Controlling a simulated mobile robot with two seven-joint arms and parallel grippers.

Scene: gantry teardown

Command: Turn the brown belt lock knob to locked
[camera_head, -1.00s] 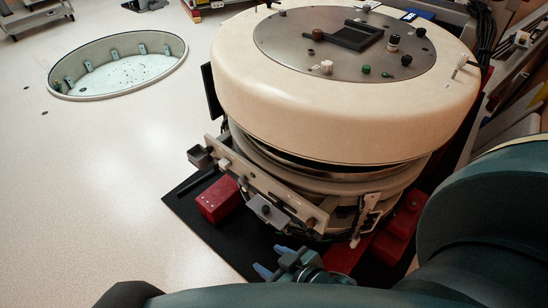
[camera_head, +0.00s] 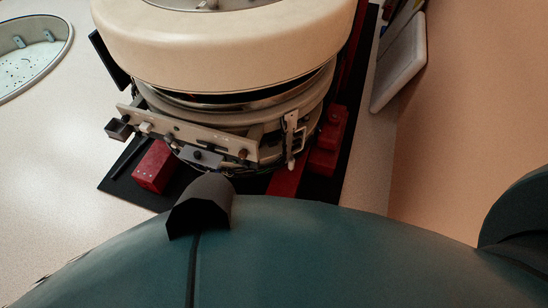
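A small brown knob (camera_head: 243,153) sits near the right end of the pale front rail (camera_head: 190,134) of the gantry. It is too small in this view to read its turn position, and I cannot tell for certain that it is the belt lock knob. The gantry's big cream ring cover (camera_head: 225,52) stands above the rail, and its top plate is mostly cut off by the upper picture edge. Neither of my grippers shows; my own large teal parts fill the bottom of the view.
A red block (camera_head: 153,166) lies left below the rail on a black mat (camera_head: 118,188). More red blocks (camera_head: 328,138) stand at the right of the gantry base. Pale floor is clear at left; a wall stands at right.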

